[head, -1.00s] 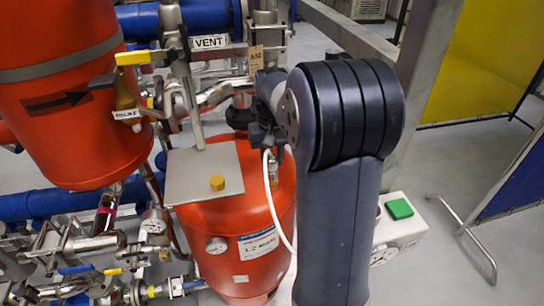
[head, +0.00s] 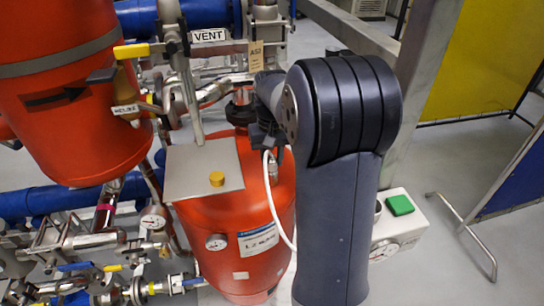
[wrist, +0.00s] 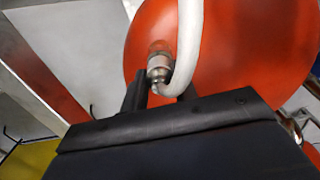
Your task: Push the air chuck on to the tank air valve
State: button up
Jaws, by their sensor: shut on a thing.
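My gripper (head: 268,147) is shut on the air chuck (wrist: 157,75), a small metal fitting with a white hose (head: 275,206). The chuck also shows in the head view (head: 273,167), below the dark jaws. The red tank (head: 262,220) stands below and behind it; its rounded surface fills much of the wrist view (wrist: 255,55). In the wrist view the chuck's metal end lies against the tank in the picture. The tank air valve cannot be made out apart from the chuck, and I cannot tell whether they touch.
A grey plate (head: 188,185) with a yellow cap (head: 217,179) lies left of the gripper. A larger red vessel (head: 75,110), blue pipes and several valves crowd the left. A white box with a green button (head: 399,205) stands at right. Floor is free farther right.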

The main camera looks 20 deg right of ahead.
jog(key=o, duration=1.2)
jog(key=shift+c, duration=0.2)
notch_tip(320, 180, up, 8)
jog(key=p, duration=0.6)
jog(key=shift+f+p, duration=0.15)
jog(key=shift+p, duration=0.15)
jog(key=shift+f, duration=0.15)
notch_tip(320, 180, down, 8)
jog(key=b, duration=0.6)
jog(key=shift+r+b, duration=0.25)
jog(key=shift+b, duration=0.1)
jog(key=shift+r, duration=0.25)
